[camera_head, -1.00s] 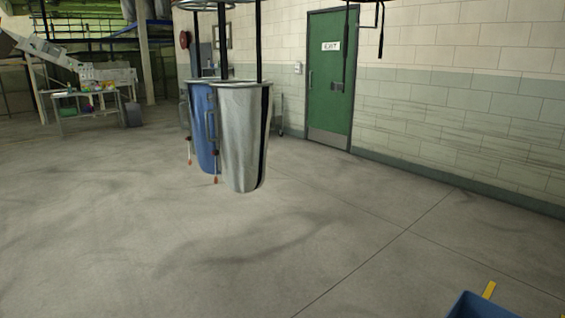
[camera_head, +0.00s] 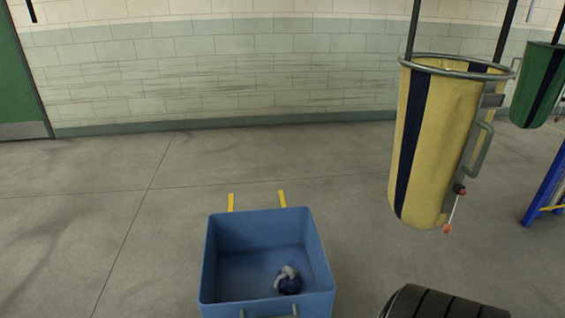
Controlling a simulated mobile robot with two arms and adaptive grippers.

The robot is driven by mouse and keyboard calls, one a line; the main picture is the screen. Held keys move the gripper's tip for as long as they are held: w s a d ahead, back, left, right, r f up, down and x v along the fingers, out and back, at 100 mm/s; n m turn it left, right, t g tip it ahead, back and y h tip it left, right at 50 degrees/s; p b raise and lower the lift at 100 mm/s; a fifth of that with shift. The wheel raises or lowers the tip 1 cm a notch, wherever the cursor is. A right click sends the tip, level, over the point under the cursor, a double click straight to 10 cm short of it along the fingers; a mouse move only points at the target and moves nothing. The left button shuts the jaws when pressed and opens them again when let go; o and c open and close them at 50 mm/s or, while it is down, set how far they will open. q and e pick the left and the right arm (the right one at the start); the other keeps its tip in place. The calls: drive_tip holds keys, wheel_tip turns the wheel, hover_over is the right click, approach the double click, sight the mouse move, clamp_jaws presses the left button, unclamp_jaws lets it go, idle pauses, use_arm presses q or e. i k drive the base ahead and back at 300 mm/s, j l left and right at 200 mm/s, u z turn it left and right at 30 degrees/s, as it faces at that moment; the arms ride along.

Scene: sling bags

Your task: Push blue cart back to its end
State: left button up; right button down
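The blue cart (camera_head: 317,262) stands on the floor at the bottom middle of the head view. It is an open blue bin with a grey handle bar at its near edge, partly cut off by the frame. A small dark blue and grey item (camera_head: 288,281) lies inside it. Two yellow strips (camera_head: 231,202) stick out past its far side. Neither of my grippers shows clearly in the view.
A yellow sling bag (camera_head: 425,140) with a dark stripe hangs to the right of the cart. A green bag (camera_head: 538,85) hangs farther right, near a blue frame (camera_head: 548,185). A block wall (camera_head: 220,70) closes the back. Floor left of the cart is clear.

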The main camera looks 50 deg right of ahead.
sight(244, 251)
drive_tip(key=z, duration=1.45)
